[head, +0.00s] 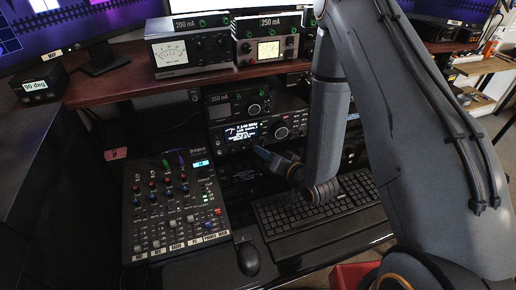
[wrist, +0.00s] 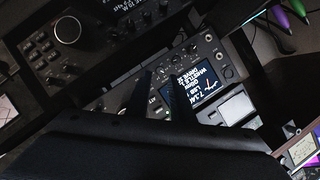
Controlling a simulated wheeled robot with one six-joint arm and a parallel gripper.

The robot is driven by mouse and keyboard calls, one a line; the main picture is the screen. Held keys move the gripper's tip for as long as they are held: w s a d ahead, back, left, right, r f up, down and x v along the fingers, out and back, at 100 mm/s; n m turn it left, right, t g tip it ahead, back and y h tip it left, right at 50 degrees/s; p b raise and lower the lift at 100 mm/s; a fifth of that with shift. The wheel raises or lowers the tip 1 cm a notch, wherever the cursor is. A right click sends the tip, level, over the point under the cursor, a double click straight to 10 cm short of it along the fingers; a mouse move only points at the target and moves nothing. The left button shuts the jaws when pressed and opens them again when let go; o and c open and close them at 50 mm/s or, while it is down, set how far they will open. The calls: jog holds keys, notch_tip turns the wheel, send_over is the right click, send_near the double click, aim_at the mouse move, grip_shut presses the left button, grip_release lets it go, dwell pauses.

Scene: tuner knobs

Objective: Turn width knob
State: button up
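A black radio (head: 258,132) with a lit display and several knobs sits on the shelf under the desk top. It also shows in the wrist view, turned, with its display (wrist: 208,87) and small knobs along the panel. I cannot read a width label on any knob. My gripper (head: 262,153) is in front of the radio's lower edge in the head view. In the wrist view, the two dark fingers of my gripper (wrist: 162,78) reach across the panel beside the display with a gap between them. I see nothing held; contact with a knob cannot be told.
A mixer (head: 175,210) stands at left, a keyboard (head: 315,208) lies below my arm, and a mouse (head: 248,258) is in front. Meters (head: 190,50) stand on the desk top (head: 120,85) above. Another panel with a large knob (wrist: 68,30) is near.

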aim_at(253, 146)
jog(key=shift+p+x, duration=0.45)
jog(key=shift+x, duration=1.65)
jog(key=shift+c, duration=0.4)
grip_shut()
jog(key=shift+w+d+f+m+y+b, duration=0.1)
jog(key=shift+d+f+m+y+b, duration=0.15)
jog(key=shift+m+b, duration=0.3)
jog(key=shift+a+m+y+b, duration=0.1)
jog(key=shift+m+y+b, duration=0.4)
jog(key=shift+m, duration=0.15)
jog(key=shift+r, duration=0.1)
jog(key=shift+o, duration=0.4)
grip_release()
